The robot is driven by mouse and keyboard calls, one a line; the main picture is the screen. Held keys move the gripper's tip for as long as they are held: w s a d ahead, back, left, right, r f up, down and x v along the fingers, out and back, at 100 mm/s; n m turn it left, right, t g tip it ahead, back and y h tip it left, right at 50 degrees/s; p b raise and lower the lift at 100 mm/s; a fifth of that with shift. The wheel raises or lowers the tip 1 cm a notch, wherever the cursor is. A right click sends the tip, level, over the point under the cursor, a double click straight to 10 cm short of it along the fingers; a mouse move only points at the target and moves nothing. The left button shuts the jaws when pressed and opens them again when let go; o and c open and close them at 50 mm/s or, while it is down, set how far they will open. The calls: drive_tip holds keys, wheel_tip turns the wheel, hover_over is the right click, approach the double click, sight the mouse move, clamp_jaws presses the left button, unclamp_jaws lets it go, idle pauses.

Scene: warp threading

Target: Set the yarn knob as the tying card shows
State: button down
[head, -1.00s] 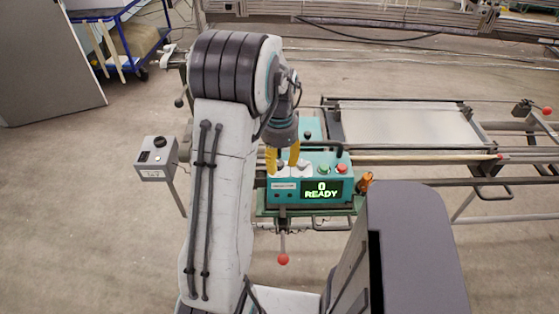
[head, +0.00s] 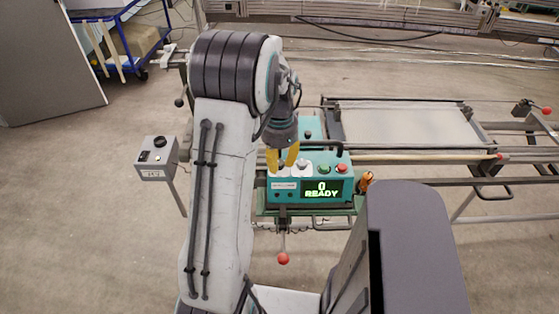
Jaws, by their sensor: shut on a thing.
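The teal control box (head: 312,207) stands in the middle, with a green "0 READY" display (head: 321,188). My gripper (head: 282,164) has two yellow fingers, shut on a small pale knob at the left of the box's top. The fingers hide most of this knob, so its pointer and setting cannot be read. Another pale knob (head: 303,168) sits just to the right of the fingers. I cannot make out a tying card; a small white label (head: 284,186) on the box front is too small to read.
A green button (head: 324,168) and a red button (head: 341,168) sit right of the knobs, under a black handle (head: 325,147). A red-tipped lever (head: 283,259) hangs below. A grey switch box (head: 157,158) stands left. Machine rails (head: 420,158) extend right.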

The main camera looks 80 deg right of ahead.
sight(279, 162)
drive_tip(key=shift+n+b, duration=0.45)
drive_tip(key=shift+n, duration=1.75)
drive_tip(key=c, duration=1.3)
unclamp_jaws()
drive_tip(key=shift+o, duration=0.2)
wheel_tip(279, 162, up, 12)
